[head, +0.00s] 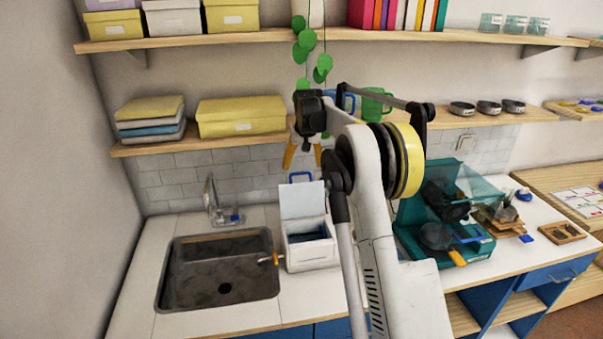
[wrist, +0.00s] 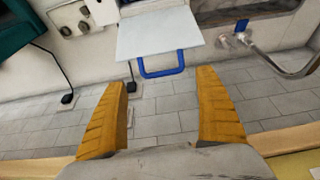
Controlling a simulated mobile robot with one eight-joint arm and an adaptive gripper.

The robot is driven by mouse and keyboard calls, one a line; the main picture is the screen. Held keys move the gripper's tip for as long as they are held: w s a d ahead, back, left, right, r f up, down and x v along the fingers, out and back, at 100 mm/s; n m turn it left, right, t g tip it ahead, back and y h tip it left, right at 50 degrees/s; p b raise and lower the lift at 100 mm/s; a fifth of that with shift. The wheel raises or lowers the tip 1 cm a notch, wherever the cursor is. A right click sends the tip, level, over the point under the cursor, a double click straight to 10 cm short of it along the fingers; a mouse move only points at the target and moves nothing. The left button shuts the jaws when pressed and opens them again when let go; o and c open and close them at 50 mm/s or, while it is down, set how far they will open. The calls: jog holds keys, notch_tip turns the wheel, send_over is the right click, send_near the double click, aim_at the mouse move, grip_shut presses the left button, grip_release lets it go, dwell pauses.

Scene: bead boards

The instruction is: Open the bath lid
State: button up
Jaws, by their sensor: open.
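The bath is a white box (head: 312,258) on the counter to the right of the sink in the head view. Its white lid (head: 302,200) stands up at the back of the box, and the dark bluish inside shows. The lid also shows in the wrist view (wrist: 160,35). A blue handle (head: 300,176) is on the lid's free edge, and it shows in the wrist view (wrist: 160,72). My gripper (head: 302,157) is above the lid, its yellow fingers open and empty. In the wrist view the handle lies ahead of the gap between the fingertips (wrist: 164,78), with no visible contact.
A sink (head: 222,268) with a tap (head: 213,200) is left of the box. A teal machine (head: 450,215) stands right of my arm. A shelf (head: 210,142) with boxes and cups runs along the tiled wall near my gripper. A green plant (head: 305,45) hangs above it.

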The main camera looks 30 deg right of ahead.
jog(key=v, duration=0.5)
jog(key=shift+s+r, duration=0.2)
jog(key=shift+r, duration=0.2)
jog(key=s+a+n+t+b, duration=0.2)
jog(key=s+a+b, duration=0.6)
jog(key=s+a, duration=0.85)
jog(key=s+a+f+b, duration=0.2)
jog(key=s+f, duration=0.3)
jog(key=s, duration=0.3)
jog(key=s+a+f+t+b, duration=0.1)
jog(key=s+a+f+b, duration=0.1)
jog(key=s+f, duration=0.4)
jog(key=s+a+f+n+y+b, duration=0.1)
jog(key=s+a+f+b, duration=0.2)
jog(key=s+f, duration=0.3)
jog(key=s, duration=0.5)
jog(key=shift+s+t, duration=0.3)
jog(key=shift+s, duration=0.05)
